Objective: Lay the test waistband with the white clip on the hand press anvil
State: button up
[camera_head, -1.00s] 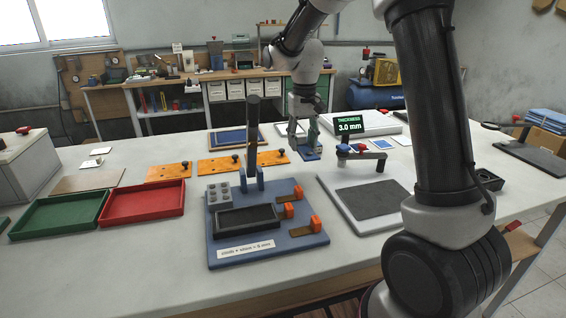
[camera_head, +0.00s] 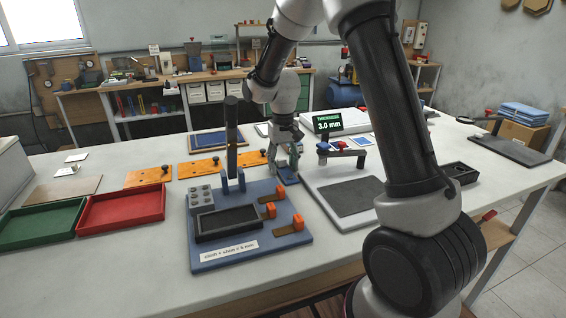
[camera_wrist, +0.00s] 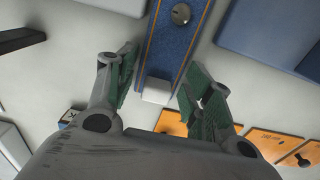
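In the wrist view the waistband is a dark blue strip (camera_wrist: 174,48) with orange edges and a round grey metal piece on it. The white clip (camera_wrist: 156,90) is at its near end. My gripper (camera_wrist: 160,88) is open, with one green-padded finger on each side of the clip and visible gaps between. In the head view my gripper (camera_head: 287,162) is low over the middle of the table, above a small blue piece (camera_head: 289,177), perhaps part of the waistband. I cannot tell for sure which thing is the hand press; a blue base (camera_head: 205,259) with a black upright bar stands left of my gripper.
Orange plates (camera_head: 213,164) lie left of my gripper. A red tray (camera_head: 122,208) and a green tray (camera_head: 40,225) are farther left. A thickness gauge reading 3.0 mm (camera_head: 328,124) and a dark pad (camera_head: 352,198) are to the right. The table's front strip is clear.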

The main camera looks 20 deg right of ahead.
jog(key=shift+o, duration=0.7)
